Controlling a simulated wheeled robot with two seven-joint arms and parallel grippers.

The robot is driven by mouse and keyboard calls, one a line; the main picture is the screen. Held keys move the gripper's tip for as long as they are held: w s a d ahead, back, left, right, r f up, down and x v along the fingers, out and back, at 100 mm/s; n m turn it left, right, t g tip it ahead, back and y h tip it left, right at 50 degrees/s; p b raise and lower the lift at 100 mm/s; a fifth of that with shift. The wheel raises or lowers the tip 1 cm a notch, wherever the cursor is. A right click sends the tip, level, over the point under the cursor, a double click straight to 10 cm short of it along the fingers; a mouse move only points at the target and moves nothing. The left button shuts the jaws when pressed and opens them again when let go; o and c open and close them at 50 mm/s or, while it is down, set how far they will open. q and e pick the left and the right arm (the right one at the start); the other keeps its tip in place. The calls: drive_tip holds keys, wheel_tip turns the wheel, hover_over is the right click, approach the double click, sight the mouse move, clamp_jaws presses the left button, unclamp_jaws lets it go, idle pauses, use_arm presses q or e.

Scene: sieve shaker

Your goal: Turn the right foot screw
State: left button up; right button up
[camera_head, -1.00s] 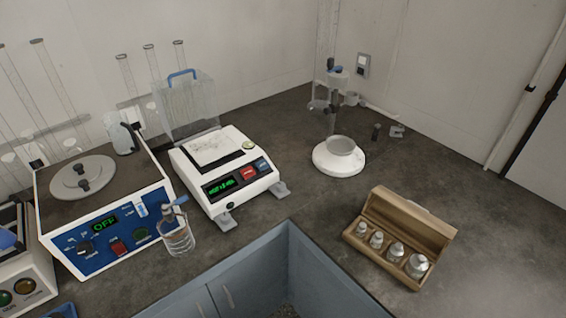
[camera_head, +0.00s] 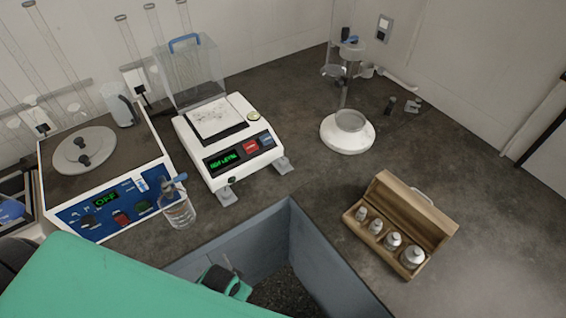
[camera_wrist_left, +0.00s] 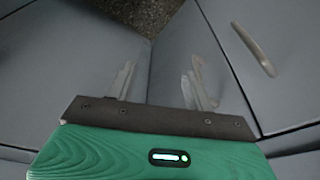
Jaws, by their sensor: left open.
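The white balance (camera_head: 228,150) stands on the dark counter with a lit green display that seems to read "NOT LEVEL". Its right foot screw (camera_head: 283,165) sticks out at the front right corner, and its left foot (camera_head: 225,194) at the front left. A round bubble level (camera_head: 253,115) sits on its top right. In the left wrist view my left gripper (camera_wrist_left: 160,84) is open and empty, pointing down at the grey cabinets. In the head view my green left arm covers the bottom left, well below the balance; its fingertips are not clear there. My right gripper is not in view.
A glass bottle (camera_head: 178,207) stands left of the balance, beside a blue-fronted heater (camera_head: 108,204). A wooden weight box (camera_head: 400,232) and a white-based stand (camera_head: 347,137) are to the right. The counter's inner corner edge (camera_head: 290,200) lies just in front of the balance.

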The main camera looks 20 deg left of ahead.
use_arm(q)
drive_tip(key=w+d+r+m+p, duration=0.1)
drive_tip(key=w+r+m+p, duration=0.15)
drive_tip(key=r, duration=1.05)
wheel_tip(320, 180, up, 21)
drive_tip(key=m+g, duration=0.2)
drive_tip(key=m, duration=2.1)
hover_over(284, 161)
drive_tip(key=shift+n, duration=0.25)
wheel_tip(284, 161, down, 13)
drive_tip(key=p, duration=0.3)
drive_tip(key=shift+r, duration=0.2)
drive_tip(key=shift+f, duration=0.7)
